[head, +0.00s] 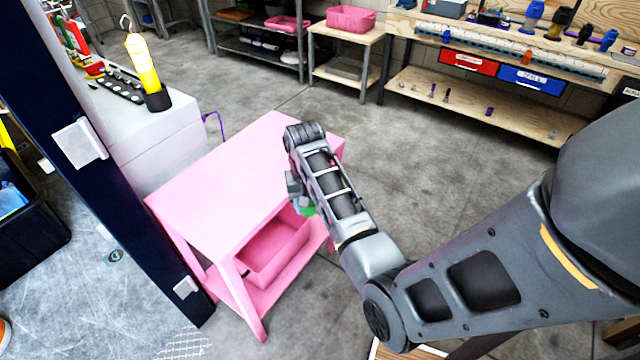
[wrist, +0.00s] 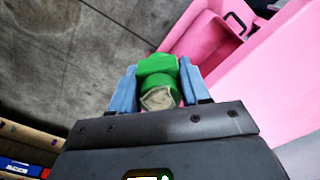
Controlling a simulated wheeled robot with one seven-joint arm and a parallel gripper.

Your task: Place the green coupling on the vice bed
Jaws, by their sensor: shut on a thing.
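The green coupling (wrist: 158,66) sits between the two blue-grey fingers of my gripper (wrist: 157,78) in the wrist view. The fingers are shut on its sides, and its pale, roundish end faces the camera. In the head view only a small green patch of the coupling (head: 308,210) shows below my arm. My gripper (head: 297,190) is mostly hidden there by the wrist, and appears by the right side of the pink table (head: 215,195). I cannot make out a vice bed in either view.
A pink bin (head: 275,255) sits on the table's lower shelf. A dark post (head: 100,170) stands at left, before a light grey cabinet (head: 160,135) with a yellow lamp (head: 142,65). A workbench (head: 520,50) lines the back right. The concrete floor between is clear.

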